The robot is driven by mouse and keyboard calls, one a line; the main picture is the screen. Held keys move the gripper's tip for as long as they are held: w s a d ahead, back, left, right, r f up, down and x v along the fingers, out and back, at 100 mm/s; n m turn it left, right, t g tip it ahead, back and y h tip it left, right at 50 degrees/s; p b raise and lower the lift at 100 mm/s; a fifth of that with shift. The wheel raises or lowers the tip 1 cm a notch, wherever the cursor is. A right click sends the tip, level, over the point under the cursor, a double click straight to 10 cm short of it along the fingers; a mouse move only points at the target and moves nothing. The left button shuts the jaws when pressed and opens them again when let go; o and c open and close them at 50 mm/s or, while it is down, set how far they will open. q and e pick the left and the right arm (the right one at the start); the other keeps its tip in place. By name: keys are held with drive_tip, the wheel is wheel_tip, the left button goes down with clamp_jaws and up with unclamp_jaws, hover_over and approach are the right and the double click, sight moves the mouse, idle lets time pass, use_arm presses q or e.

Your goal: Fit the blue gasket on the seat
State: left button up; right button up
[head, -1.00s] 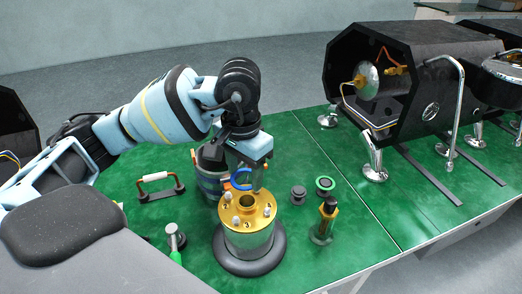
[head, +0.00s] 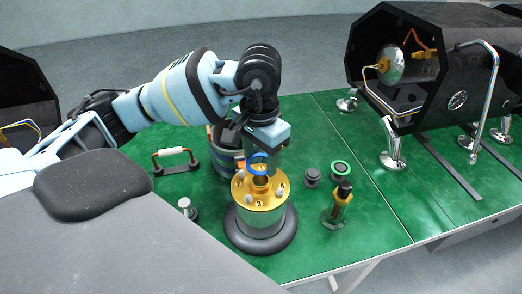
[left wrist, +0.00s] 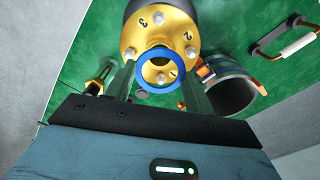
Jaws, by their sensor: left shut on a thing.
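The blue gasket (head: 257,161) is a ring held by my left gripper (head: 262,164), which is shut on it. In the left wrist view the gasket (left wrist: 161,88) sits between the two fingers (left wrist: 161,92). The seat is the central opening (head: 261,181) in the brass top (head: 245,189) of a steel boiler standing on a dark round base (head: 262,245). The gasket is above this opening, toward its far side. In the left wrist view it overlaps part of the opening and the bolt marked 1. I cannot tell whether it touches the brass. My right gripper is not in view.
A dark pot-like vessel (head: 226,150) stands close behind the boiler. A grey cap (head: 312,177), a green-ringed part (head: 341,169) and an amber-handled tool (head: 339,203) are at right. A white-handled bracket (head: 174,158) and a small tamper-like part (head: 187,208) are at left.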

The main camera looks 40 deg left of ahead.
use_arm(q)
drive_tip(key=shift+f+b, duration=0.4)
drive_tip(key=shift+f, duration=1.25)
drive_tip(key=o, duration=0.4)
drive_tip(key=c, duration=0.9)
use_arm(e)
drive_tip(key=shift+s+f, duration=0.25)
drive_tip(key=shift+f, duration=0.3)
use_arm(q)
drive_tip(key=shift+f+b, duration=0.3)
drive_tip(key=shift+c, duration=0.2)
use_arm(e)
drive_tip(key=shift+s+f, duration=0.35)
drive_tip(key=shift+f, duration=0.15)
use_arm(q)
drive_tip(key=shift+b, duration=0.35)
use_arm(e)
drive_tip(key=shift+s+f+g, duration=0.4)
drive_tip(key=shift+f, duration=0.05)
